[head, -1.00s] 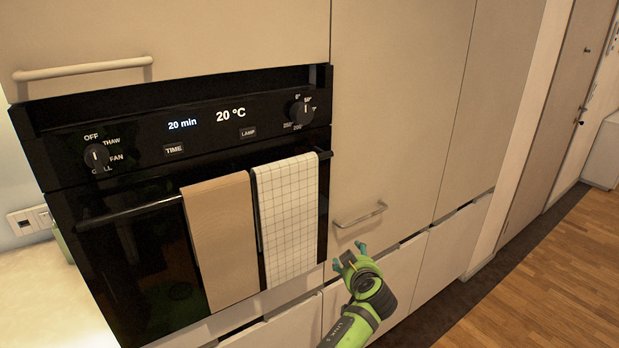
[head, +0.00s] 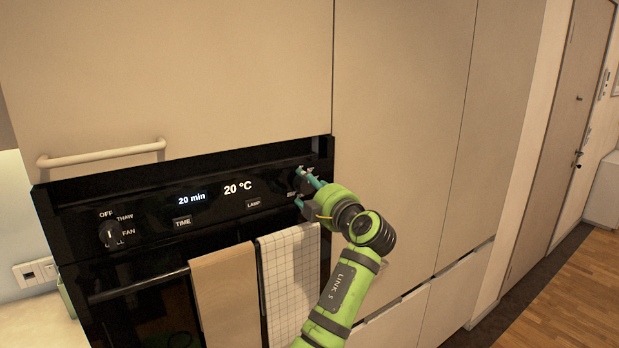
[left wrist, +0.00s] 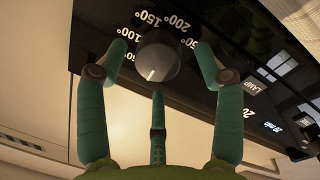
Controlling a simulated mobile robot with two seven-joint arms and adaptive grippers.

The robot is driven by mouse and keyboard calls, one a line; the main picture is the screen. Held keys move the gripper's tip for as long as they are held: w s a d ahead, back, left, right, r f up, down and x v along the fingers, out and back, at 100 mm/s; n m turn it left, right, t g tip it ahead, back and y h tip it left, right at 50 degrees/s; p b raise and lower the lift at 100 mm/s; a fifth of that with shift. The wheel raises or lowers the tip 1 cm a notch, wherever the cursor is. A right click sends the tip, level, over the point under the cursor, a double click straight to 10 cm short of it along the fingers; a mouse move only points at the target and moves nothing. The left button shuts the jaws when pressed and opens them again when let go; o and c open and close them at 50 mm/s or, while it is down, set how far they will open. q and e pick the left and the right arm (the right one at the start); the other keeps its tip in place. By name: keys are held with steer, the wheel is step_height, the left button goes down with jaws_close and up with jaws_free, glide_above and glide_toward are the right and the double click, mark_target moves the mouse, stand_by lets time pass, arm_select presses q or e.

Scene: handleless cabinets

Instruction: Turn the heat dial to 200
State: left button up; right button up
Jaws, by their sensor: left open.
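The heat dial (left wrist: 157,60) is a dark round knob with a short white mark. In the left wrist view it lies between the fingers of my left gripper (left wrist: 160,58), which is open. I cannot tell whether any finger touches it. The 200° label (left wrist: 183,25) is at the upper right of the dial there, and the white mark points down, away from it. In the head view my left gripper (head: 302,188) is at the right end of the oven panel (head: 150,207) and mostly hides the dial. The temperature display (head: 238,188) reads 20 °C.
A mode dial (head: 109,234) is at the panel's left end. A brown towel (head: 222,290) and a checked towel (head: 290,280) hang on the oven door below. A cabinet handle (head: 100,153) projects above the oven. Flat cabinet fronts (head: 400,120) stand to the right.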

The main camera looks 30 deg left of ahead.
arm_select(q)
steer(key=shift+w+a, duration=0.15)
steer(key=shift+a, duration=0.15)
steer(key=shift+d, duration=0.1)
steer(key=c, duration=1.1)
steer(key=shift+c, duration=0.2)
